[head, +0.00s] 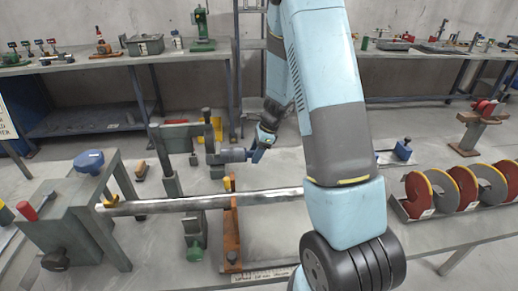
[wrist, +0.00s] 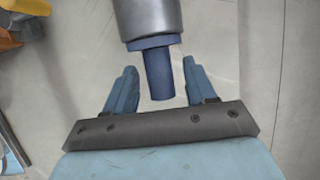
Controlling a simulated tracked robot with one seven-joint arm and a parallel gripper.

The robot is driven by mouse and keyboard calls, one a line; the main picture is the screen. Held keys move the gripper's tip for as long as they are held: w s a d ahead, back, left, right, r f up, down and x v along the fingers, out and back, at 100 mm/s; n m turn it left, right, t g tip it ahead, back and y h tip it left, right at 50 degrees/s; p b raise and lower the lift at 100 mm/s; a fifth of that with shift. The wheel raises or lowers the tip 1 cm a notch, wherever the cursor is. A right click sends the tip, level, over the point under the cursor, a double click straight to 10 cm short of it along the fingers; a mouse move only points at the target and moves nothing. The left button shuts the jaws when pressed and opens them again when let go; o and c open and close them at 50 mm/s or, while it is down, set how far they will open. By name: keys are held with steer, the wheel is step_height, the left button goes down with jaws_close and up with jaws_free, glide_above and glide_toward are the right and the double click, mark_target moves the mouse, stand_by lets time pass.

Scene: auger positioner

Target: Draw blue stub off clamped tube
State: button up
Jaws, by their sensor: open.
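The blue stub (wrist: 160,80) is a short dark blue cylinder with a wider collar. It sticks out of the end of the grey clamped tube (wrist: 150,18) in the wrist view. In the head view the short grey tube (head: 232,156) lies level, held at its left by a green clamp frame (head: 176,140). My gripper (wrist: 160,66) is open, with one blue finger on each side of the stub and a visible gap on both sides. In the head view my gripper (head: 258,153) is at the tube's right end, where the stub is hard to make out.
A long metal bar (head: 215,202) runs level below my gripper, near an orange upright (head: 231,235). A bench fixture with a blue knob (head: 89,161) stands left. A tray of red and grey discs (head: 455,190) is at right. Workbenches line the back wall.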

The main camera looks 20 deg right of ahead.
steer(key=shift+c, duration=0.3)
jaws_close()
steer(key=shift+r, duration=0.1)
stand_by(1.5)
steer(key=shift+d, duration=0.15)
steer(key=shift+s+d, duration=0.35)
steer(key=shift+d, duration=1.4)
steer(key=shift+s+d, duration=0.3)
steer(key=shift+d, duration=1.4)
steer(key=shift+s+d, duration=0.35)
steer(key=shift+d, duration=1.4)
